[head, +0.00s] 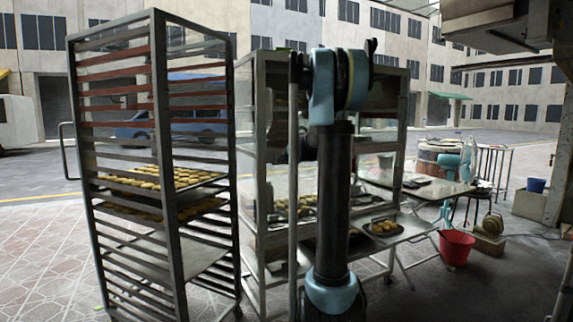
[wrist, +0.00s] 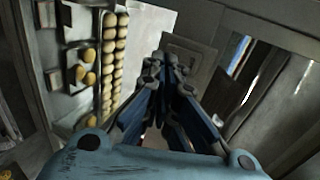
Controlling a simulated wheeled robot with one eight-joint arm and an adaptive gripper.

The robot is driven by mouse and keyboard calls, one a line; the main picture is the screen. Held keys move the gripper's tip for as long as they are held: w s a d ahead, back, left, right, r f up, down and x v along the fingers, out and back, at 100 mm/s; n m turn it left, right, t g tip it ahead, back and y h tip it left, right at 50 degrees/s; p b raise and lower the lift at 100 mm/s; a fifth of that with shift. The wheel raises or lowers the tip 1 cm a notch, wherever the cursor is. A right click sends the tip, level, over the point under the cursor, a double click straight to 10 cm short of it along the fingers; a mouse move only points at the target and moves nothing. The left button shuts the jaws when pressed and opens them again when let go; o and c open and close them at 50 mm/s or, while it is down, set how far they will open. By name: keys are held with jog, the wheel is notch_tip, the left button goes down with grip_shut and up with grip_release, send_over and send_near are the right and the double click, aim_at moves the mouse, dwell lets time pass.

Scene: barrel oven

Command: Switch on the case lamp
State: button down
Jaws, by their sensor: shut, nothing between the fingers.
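The metal-framed case (head: 392,72) with glass and shelves of baked goods stands in the middle of the head view, partly hidden behind my arm. In the wrist view, my gripper (wrist: 164,72) is shut and empty, its fingertips together. Just beyond the tips is a pale square plate (wrist: 198,47) on a grey surface; it looks like a switch plate, but its position cannot be read. The tips overlap its lower left in the picture, and I cannot tell if they touch. My gripper is hidden behind my arm in the head view. No lit lamp is visible.
A tall tray rack (head: 160,100) with trays of buns stands close on the left. Open paving lies at the lower left.

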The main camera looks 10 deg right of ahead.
jog(key=shift+w+a, duration=0.2)
jog(key=shift+w, duration=0.35)
jog(key=shift+w+a+f, duration=0.1)
jog(key=shift+w+f, duration=0.1)
jog(key=shift+w, duration=0.1)
jog(key=shift+r, duration=0.15)
jog(key=shift+r, duration=0.7)
jog(key=shift+s, duration=0.1)
